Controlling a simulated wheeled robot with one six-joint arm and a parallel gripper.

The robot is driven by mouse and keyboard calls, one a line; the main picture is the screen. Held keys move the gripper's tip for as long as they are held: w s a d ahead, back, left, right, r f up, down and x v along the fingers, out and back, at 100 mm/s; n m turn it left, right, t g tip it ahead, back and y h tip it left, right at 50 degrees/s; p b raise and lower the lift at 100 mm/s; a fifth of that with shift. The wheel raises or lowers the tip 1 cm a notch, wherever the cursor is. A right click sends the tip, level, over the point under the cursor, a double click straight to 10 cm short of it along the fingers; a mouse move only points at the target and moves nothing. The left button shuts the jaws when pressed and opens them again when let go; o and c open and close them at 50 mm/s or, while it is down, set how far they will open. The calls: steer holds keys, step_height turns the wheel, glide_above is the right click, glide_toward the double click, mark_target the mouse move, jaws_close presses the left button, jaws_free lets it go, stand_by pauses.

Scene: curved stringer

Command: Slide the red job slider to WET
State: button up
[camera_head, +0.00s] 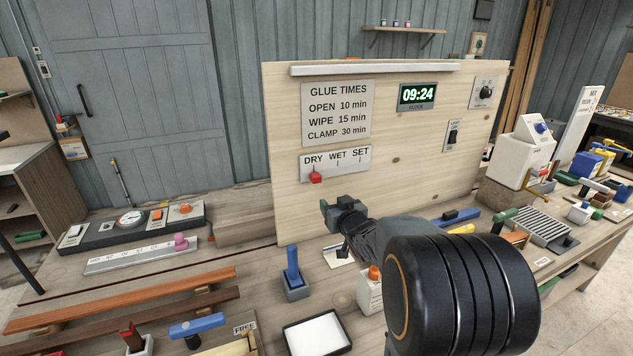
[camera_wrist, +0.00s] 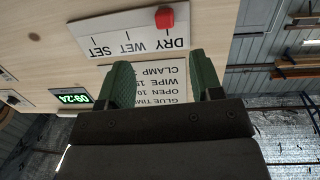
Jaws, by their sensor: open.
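The red job slider (camera_head: 315,177) sits at the DRY mark, at the left end of the white DRY/WET/SET plate (camera_head: 346,164) on the upright wooden board. In the wrist view the picture is upside down, and the red slider (camera_wrist: 164,18) shows beside DRY, with WET in the middle of the plate (camera_wrist: 122,40). My gripper (camera_head: 338,209) is in front of the board, lower and to the right of the slider in the head view. Its green fingers (camera_wrist: 163,84) are apart with nothing between them, and the slider lies beyond the fingertips, not touched.
A glue times sign (camera_head: 338,113) is above the plate. A clock (camera_head: 417,96), a light switch (camera_head: 453,135) and a dial (camera_head: 486,91) are to the right on the board. A blue-handled tool (camera_head: 292,265) and a glue bottle (camera_head: 370,292) stand on the bench below my gripper.

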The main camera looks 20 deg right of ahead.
mark_target(318, 180)
steer(key=shift+n+t+y, duration=0.3)
steer(key=shift+t+y, duration=0.3)
steer(key=shift+t, duration=0.1)
steer(key=w+p, duration=0.1)
steer(key=w, duration=0.4)
steer(key=w+p, duration=0.1)
steer(key=w, duration=0.3)
steer(key=w+p, duration=0.1)
steer(key=w, duration=0.4)
steer(key=shift+w+d, duration=0.3)
steer(key=shift+w, duration=0.05)
steer(key=shift+r, duration=0.1)
jaws_close()
